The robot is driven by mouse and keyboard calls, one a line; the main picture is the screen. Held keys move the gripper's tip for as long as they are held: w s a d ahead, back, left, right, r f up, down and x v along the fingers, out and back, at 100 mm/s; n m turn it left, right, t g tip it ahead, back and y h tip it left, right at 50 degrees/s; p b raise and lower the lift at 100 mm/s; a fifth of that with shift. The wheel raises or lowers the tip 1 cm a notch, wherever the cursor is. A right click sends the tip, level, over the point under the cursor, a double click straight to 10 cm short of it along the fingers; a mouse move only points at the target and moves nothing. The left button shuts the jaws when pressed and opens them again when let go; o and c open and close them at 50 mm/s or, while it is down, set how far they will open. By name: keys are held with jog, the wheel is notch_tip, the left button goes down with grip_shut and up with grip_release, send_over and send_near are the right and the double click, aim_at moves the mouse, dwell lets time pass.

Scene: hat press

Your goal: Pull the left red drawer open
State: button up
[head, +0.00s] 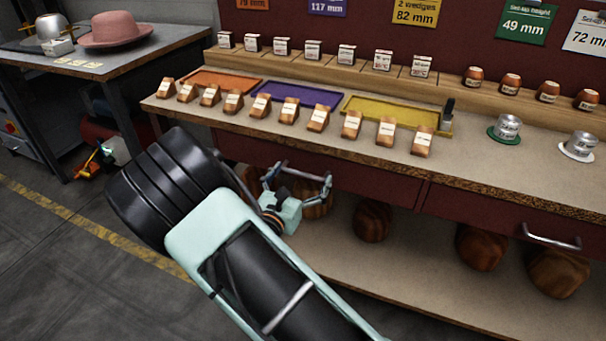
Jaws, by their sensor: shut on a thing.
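The left red drawer (385,184) is the dark red front under the worktop at the middle of the head view. Its face looks about level with the right red drawer (490,220), with no clear gap showing. My gripper (300,180) is at the left drawer's front, shut on its metal handle (305,174). The fingers and my arm hide part of the handle and the drawer's left portion. The right drawer's handle (552,238) is a free metal bar.
The worktop (330,148) above carries several labelled wooden wedges, an orange tray (222,80), a purple tray (300,96) and a yellow tray (395,113). Wooden blocks (372,220) stand on the shelf below. A side table with a pink hat (115,28) is at the left.

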jog(key=p+v, duration=0.5)
jog(key=v, duration=2)
jog(key=shift+s, duration=0.3)
jog(key=shift+d+r, duration=0.1)
jog(key=o, duration=1.4)
jog(key=v, duration=1.2)
jog(key=shift+r, duration=0.1)
